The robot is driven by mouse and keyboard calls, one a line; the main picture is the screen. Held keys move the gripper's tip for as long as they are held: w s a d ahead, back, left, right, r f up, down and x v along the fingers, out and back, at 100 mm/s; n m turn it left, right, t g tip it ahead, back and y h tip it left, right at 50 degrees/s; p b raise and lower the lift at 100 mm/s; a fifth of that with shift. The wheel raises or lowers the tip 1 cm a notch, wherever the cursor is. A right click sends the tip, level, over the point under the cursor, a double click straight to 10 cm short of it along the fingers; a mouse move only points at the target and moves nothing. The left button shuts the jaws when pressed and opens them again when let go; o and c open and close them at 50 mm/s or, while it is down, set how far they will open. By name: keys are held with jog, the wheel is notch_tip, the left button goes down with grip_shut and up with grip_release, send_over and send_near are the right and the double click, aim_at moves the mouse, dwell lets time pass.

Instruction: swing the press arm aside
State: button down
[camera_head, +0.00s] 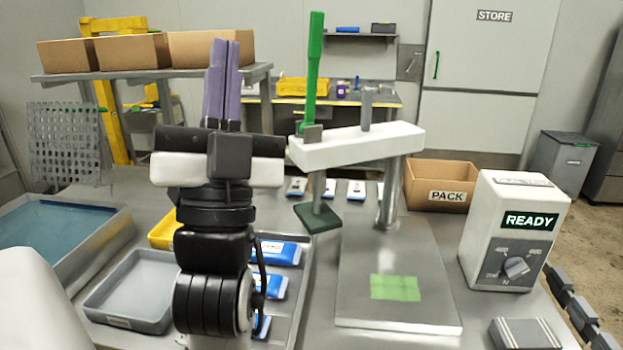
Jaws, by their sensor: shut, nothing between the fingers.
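The press arm (357,145) is a white horizontal beam on a grey post, standing over a grey base plate (350,290) with a green patch. A tall green lever (313,75) rises from the beam's left end, and a dark green press pad (318,217) hangs below that end. The beam points left from its post. My gripper (221,82) is left of the lever, its two purple fingers pointing up and together. It holds nothing and appears apart from the lever and beam.
A white control box (515,232) reading READY stands right of the press. A PACK carton (441,185) sits behind it. A grey tray (130,290) and blue-and-white packs (278,252) lie left of the plate. A shelf with cardboard boxes (132,52) stands at the back left.

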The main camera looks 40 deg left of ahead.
jog(key=w+f+m+g+h+b, duration=0.1)
jog(key=w+f+m+h+b, duration=0.2)
jog(key=w+f+m+h, duration=0.5)
jog(key=m+g+h+p, duration=0.1)
jog(key=m+g+h, duration=0.3)
jog(key=m+g, duration=0.25)
send_near(310, 158)
jog(key=w+d, duration=0.2)
jog(key=w, duration=0.1)
jog(key=w+a, duration=0.1)
jog(key=w+a+g+p, duration=0.1)
jog(key=shift+w+a+r+n, duration=0.2)
jog(key=shift+a+r+n, duration=0.1)
jog(key=shift+r, duration=0.1)
jog(key=shift+w+a+f, duration=0.1)
jog(key=shift+w+a, duration=0.1)
jog(key=shift+a, duration=0.2)
jog(key=shift+w+a, duration=0.1)
jog(key=shift+a, duration=0.05)
jog(key=w+a+b, duration=0.1)
jog(key=w+a, duration=0.4)
jog(key=a, duration=0.7)
jog(key=shift+w+r, duration=0.25)
